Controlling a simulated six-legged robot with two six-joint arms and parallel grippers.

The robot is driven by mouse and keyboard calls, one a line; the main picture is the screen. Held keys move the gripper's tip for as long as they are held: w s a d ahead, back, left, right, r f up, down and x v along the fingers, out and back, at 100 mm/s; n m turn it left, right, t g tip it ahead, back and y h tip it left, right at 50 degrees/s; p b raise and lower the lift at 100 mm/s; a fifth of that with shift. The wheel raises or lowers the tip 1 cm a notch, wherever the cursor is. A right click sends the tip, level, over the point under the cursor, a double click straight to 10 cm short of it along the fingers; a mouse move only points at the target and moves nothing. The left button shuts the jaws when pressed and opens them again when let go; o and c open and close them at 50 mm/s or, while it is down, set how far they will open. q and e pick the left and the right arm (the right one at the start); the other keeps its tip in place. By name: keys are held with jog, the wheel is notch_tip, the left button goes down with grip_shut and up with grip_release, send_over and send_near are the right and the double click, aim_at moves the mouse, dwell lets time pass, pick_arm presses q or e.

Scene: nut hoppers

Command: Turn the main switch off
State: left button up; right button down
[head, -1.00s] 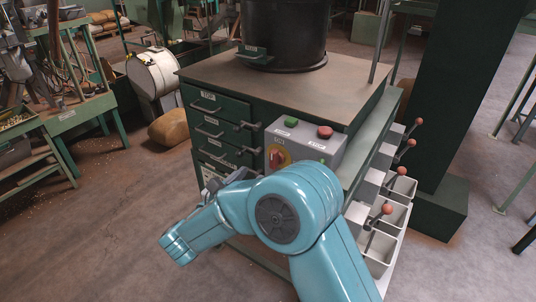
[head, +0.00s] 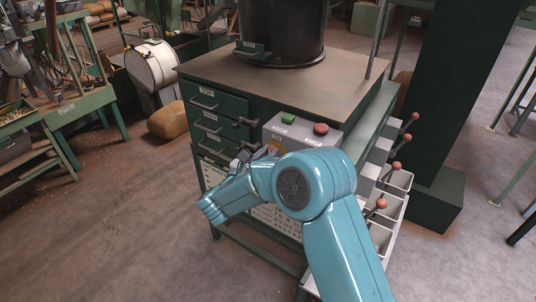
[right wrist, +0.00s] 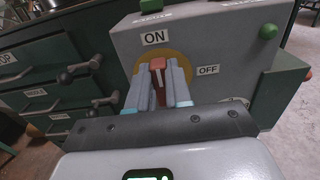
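The main switch (right wrist: 155,63) has a red handle on a yellow disc, on the front of a grey control box (right wrist: 118,48). The handle points up at the ON label (right wrist: 155,38); the OFF label (right wrist: 208,70) is to its right. My right gripper (right wrist: 158,78) has its pale fingers on either side of the handle. Whether they press on it cannot be told. In the head view my right arm hides most of the switch and the gripper (head: 243,155). My left gripper is not in view.
A green button (head: 288,118) and a red button (head: 321,129) top the box. Green drawers (head: 218,125) with protruding handles stand to its left. Levers with red knobs (head: 381,203) and white bins (head: 391,207) are on the right. The floor at left front is clear.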

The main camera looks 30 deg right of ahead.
jog(key=shift+s+d+f+m+b, duration=0.15)
jog(key=shift+s+f+m+b, duration=0.2)
jog(key=shift+m+b, duration=3.6)
jog(key=shift+s+d+f+m+b, duration=0.25)
jog(key=shift+m+b, duration=1.85)
jog(key=shift+b, duration=3.65)
jog(key=shift+s+d+f+m+b, duration=0.1)
jog(key=shift+s+f+m+b, duration=0.35)
jog(key=shift+m+b, duration=3.5)
jog(key=shift+n+b, duration=0.8)
jog(key=shift+b, duration=0.15)
jog(key=c, duration=1)
grip_release()
jog(key=shift+c, duration=0.2)
jog(key=v, duration=1.6)
jog(key=shift+a+p, duration=0.25)
jog(key=shift+p, duration=0.2)
